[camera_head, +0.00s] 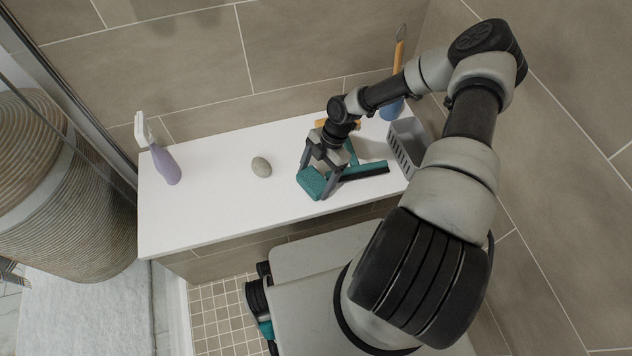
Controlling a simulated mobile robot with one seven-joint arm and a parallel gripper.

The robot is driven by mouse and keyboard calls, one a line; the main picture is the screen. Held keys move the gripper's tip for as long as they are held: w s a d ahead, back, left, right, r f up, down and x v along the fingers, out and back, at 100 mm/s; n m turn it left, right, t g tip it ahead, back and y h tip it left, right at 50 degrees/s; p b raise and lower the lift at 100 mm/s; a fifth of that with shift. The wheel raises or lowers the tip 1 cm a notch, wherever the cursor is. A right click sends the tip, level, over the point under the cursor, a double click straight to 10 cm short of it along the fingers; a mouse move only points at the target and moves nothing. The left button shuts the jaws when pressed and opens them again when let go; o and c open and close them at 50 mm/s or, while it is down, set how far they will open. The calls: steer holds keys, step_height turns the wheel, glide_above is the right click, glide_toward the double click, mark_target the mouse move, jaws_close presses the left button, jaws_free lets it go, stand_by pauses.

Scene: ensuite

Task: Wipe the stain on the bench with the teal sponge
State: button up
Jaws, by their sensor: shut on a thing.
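My gripper (315,181) is over the right half of the white bench (215,208). It points down and is shut on the teal sponge (310,184). The sponge is low, at the bench top near its front edge; I cannot tell whether it touches the surface. I see no clear stain on the bare parts of the bench. The area under and behind the gripper and sponge is partly hidden.
A grey stone-like object (261,166) lies left of the sponge. A purple spray bottle (166,163) stands at the left. A teal squeegee (362,172) lies close on the right, near a grey basket (408,146) and a blue-and-orange brush (394,107). Tiled walls border the bench.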

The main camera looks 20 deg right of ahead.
mark_target(320, 191)
steer(key=shift+s+f+p, duration=0.2)
steer(key=shift+s+p, duration=0.1)
steer(key=shift+s, duration=0.85)
steer(key=shift+s+f, duration=0.2)
steer(key=shift+s, duration=0.95)
steer(key=shift+w+r+p, duration=0.15)
steer(key=shift+r+p, duration=0.95)
steer(key=shift+r, duration=0.45)
steer(key=shift+w+r+p, duration=0.1)
steer(key=shift+r+p, duration=1)
steer(key=shift+r, duration=0.45)
steer(key=shift+r, duration=0.1)
steer(key=shift+r+p, duration=1.05)
steer(key=shift+r, duration=0.45)
